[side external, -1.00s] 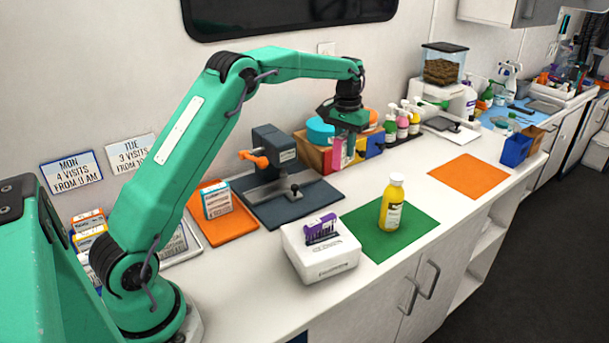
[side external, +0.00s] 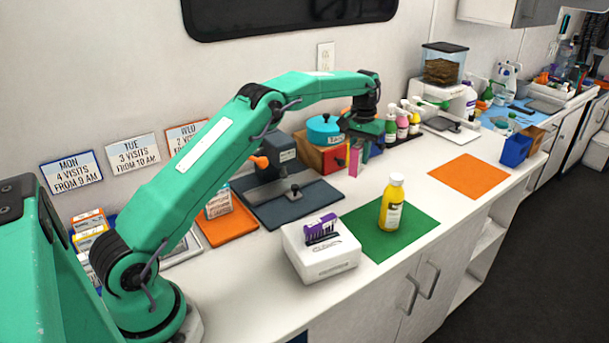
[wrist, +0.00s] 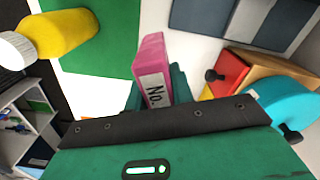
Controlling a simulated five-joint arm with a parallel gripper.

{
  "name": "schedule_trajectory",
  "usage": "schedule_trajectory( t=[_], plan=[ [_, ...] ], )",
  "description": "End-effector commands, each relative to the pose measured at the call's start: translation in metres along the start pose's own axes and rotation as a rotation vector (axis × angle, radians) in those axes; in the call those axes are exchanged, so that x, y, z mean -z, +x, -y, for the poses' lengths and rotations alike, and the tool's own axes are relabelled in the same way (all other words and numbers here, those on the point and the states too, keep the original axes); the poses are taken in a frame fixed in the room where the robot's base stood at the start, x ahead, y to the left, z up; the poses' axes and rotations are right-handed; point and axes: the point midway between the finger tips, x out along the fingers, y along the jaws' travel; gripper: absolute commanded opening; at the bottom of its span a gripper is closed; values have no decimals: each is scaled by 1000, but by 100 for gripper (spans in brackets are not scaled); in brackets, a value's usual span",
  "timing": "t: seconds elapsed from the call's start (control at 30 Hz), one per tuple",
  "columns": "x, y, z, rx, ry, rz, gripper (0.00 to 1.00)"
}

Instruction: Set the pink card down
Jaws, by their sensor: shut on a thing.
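The pink card (side external: 354,161) is a narrow upright block with a white label reading "No." in the wrist view (wrist: 151,62). My gripper (side external: 360,150) is shut on it from above, pointing down over the white counter (side external: 330,205) in front of the wooden box (side external: 308,152). In the wrist view the card stands out between my green fingers (wrist: 156,95). Its lower end is close to the counter; I cannot tell whether it touches.
A dark grey clamp on a base plate (side external: 310,205) stands to the left. The green mat (side external: 415,222) bears a yellow bottle (side external: 391,205), beside a white box (side external: 320,262). A bare orange mat (side external: 470,176) lies right. Pump bottles (side external: 402,126) stand behind right of my gripper.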

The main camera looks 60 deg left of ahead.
Motion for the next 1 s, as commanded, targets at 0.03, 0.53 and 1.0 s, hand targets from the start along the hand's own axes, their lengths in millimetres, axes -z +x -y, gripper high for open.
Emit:
schedule_trajectory(
  t=[0.03, 0.53, 1.0],
  plan=[
    [-1, 7, 0, 1, 0, 3, 1],
    [-1, 40, 0, 0, 0, 1, 1],
    [-1, 85, 0, 0, 0, 1, 1]
  ],
)
